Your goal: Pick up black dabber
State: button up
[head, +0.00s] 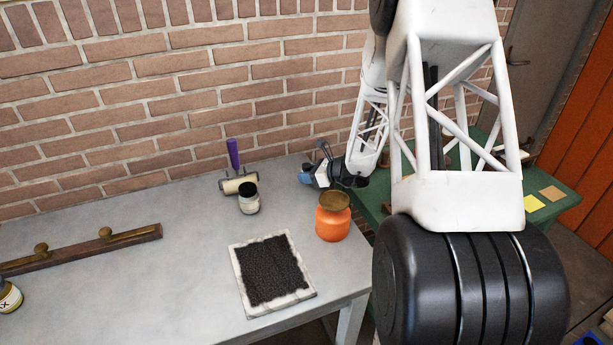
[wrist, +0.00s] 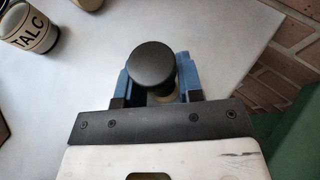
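The black dabber (wrist: 153,65) shows in the wrist view as a round, smooth black knob seen from above, with a pale part partly visible below it. My gripper (wrist: 155,78) has its two blue fingers on either side of the knob, set apart. A narrow gap shows on the left of the knob; contact on the right is unclear. In the head view my gripper (head: 318,177) is at the back right of the grey table, behind the orange jar. I cannot clearly make out the dabber there.
An orange jar (head: 332,223) with a brass-coloured top stands just in front of my gripper. A talc jar (head: 249,203) and a purple-handled roller (head: 233,155) are to the left. A black pad in a pale frame (head: 307,294) lies in front. The brick wall (head: 150,110) is close behind.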

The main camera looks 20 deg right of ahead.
aim_at(307, 165)
jog(key=shift+c, duration=0.9)
jog(key=shift+r, duration=0.1)
jog(key=shift+r, duration=4.9)
